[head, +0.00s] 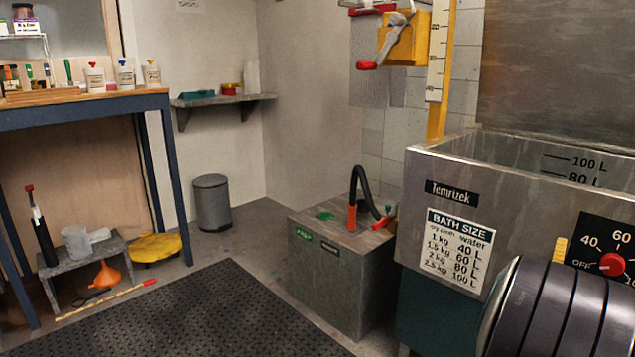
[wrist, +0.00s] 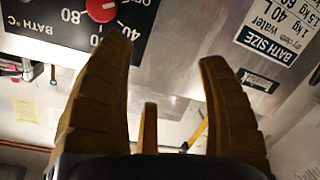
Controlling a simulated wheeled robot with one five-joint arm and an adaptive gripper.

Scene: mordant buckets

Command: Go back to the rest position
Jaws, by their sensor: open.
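My gripper (wrist: 165,54) is open and empty in the wrist view, with its yellow-brown fingers spread wide and nothing between them. The wrist view is upside down and looks at the front of the steel bath (wrist: 185,40). The red knob (wrist: 101,10) of its temperature dial appears behind the left finger. In the head view my dark ribbed arm (head: 565,310) fills the lower right corner, in front of the bath (head: 425,180). A yellow fingertip (head: 560,250) shows above the arm, just left of the dial panel (head: 600,245); the rest of the gripper is hidden.
A low metal box (head: 335,285) with a black hose (head: 366,190) stands left of the bath. A blue-framed table (head: 80,112) is at the left, with a small stool (head: 75,265) and an orange funnel (head: 105,275) below. The black floor mat (head: 215,315) is clear.

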